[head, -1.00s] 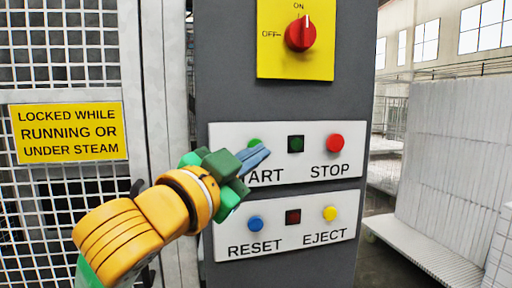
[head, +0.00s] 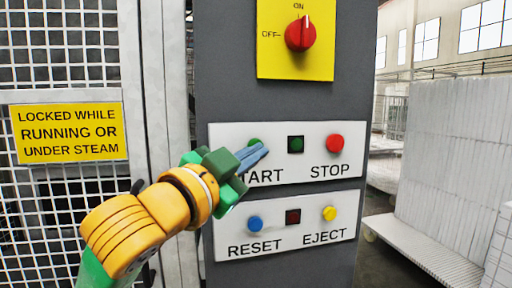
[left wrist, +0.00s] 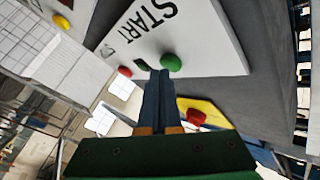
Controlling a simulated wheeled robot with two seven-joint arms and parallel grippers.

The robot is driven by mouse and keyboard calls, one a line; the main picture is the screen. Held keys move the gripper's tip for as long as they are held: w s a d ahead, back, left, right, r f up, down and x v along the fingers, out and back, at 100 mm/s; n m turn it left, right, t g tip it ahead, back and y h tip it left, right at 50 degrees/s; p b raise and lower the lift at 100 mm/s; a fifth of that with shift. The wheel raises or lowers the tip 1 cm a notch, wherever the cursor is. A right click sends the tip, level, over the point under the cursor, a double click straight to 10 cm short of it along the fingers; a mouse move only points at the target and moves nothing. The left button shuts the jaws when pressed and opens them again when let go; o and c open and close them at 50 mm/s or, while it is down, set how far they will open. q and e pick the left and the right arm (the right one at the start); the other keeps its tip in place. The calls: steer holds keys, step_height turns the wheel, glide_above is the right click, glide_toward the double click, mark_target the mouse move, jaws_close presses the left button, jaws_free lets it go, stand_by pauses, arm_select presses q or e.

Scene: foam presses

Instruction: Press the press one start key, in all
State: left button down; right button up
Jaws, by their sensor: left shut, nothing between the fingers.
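The green round start key (head: 254,142) sits at the left of the upper white panel (head: 350,165), above the partly covered START lettering. My left gripper (head: 264,150) is shut and empty, its blue-grey fingertips just below and right of the key in the head view, overlapping its edge. In the left wrist view the green key (left wrist: 171,62) shows just beyond the shut fingertips (left wrist: 158,74). I cannot tell whether they touch it. My right gripper is not in view.
A dark green square lamp (head: 296,144) and the red stop key (head: 335,142) share the panel. Below are the blue reset key (head: 255,223), a dark red lamp (head: 293,217) and the yellow eject key (head: 329,213). A red rotary switch (head: 300,34) is above. A mesh door (head: 60,200) stands left.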

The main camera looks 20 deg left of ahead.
arm_select(q)
steer(key=shift+w+a, duration=0.2)
steer(key=shift+w, duration=0.05)
stand_by(0.5)
steer(key=shift+s+d, duration=0.45)
steer(key=shift+s, duration=0.15)
steer(key=s+d, duration=0.2)
steer(key=s, duration=0.2)
steer(key=shift+s+d, duration=0.1)
steer(key=shift+d, duration=0.3)
steer(key=shift+f, duration=0.1)
stand_by(0.8)
